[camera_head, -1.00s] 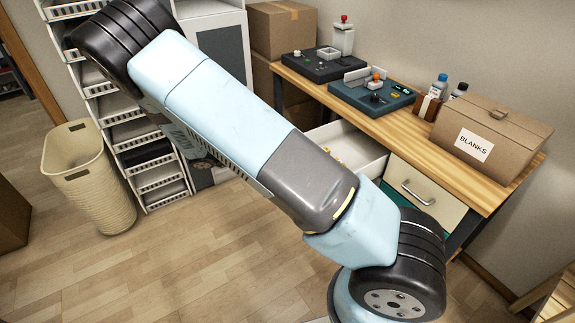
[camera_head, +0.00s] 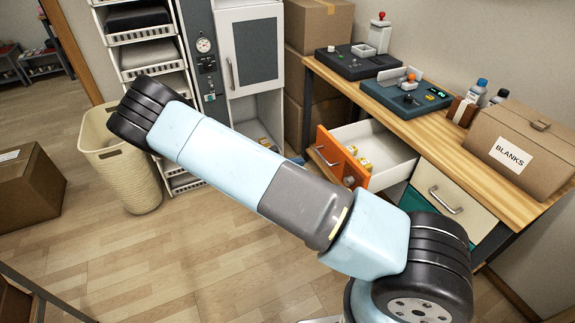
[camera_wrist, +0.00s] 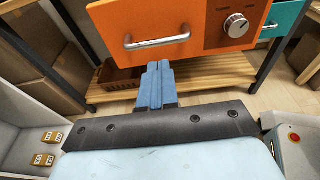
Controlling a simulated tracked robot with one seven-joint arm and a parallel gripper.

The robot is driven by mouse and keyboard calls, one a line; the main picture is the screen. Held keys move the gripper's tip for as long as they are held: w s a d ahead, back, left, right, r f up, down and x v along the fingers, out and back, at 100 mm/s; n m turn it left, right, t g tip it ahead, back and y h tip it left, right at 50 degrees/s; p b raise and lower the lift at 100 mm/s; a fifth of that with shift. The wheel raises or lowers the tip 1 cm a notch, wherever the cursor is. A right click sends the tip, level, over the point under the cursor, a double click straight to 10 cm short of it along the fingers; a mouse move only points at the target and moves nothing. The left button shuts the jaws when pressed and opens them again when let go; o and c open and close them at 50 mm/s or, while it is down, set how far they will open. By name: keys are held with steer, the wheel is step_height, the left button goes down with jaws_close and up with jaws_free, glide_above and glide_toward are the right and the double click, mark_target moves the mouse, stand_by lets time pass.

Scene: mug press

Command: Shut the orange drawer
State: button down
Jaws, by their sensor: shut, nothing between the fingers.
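The orange drawer (camera_head: 331,158) stands pulled out from the bench in the head view, its white inside showing small yellow items (camera_head: 364,164). In the wrist view its orange front (camera_wrist: 200,22) fills the top, with a silver bar handle (camera_wrist: 157,42) and a round dial (camera_wrist: 237,25) to the right. My gripper (camera_wrist: 158,66) is shut and empty. Its blue fingertips show just below the handle, near the front's lower edge; I cannot tell whether they touch it. In the head view my gripper is hidden behind my arm.
The wooden bench (camera_head: 440,133) carries two control boxes, bottles and a BLANKS carton (camera_head: 521,146). A cream-fronted drawer (camera_head: 447,200) is right of the orange one. A beige basket (camera_head: 121,165) stands left by the shelves. Open wooden floor lies in front.

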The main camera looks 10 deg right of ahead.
steer(key=x, duration=0.7)
steer(key=shift+d, duration=0.4)
steer(key=shift+w+f, duration=0.1)
